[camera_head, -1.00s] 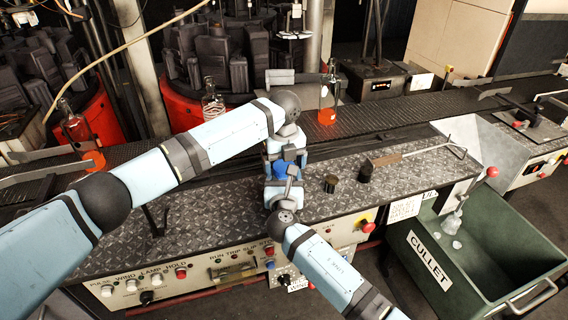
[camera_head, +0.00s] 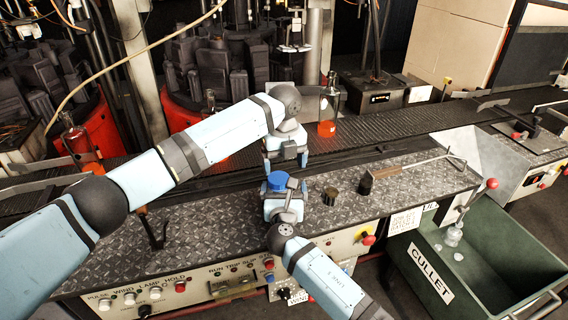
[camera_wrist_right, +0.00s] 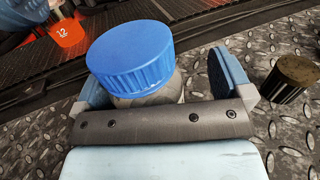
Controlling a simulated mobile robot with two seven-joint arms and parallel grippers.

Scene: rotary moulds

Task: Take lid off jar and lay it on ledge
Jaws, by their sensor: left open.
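The blue ribbed lid (camera_head: 277,181) sits on top of the jar. In the right wrist view the lid (camera_wrist_right: 130,52) covers most of the greyish jar (camera_wrist_right: 152,98), whose lower part is hidden. The ledge (camera_head: 215,228) is the diamond-plate top of the console.
A short dark cylinder (camera_head: 331,196) and a black one (camera_head: 365,183) stand right of the jar. A long-handled tool (camera_head: 400,165) lies behind them. A bottle with an orange base (camera_head: 327,120) stands on the conveyor. The green cullet bin (camera_head: 480,250) is at right. The ledge left of the jar has free room.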

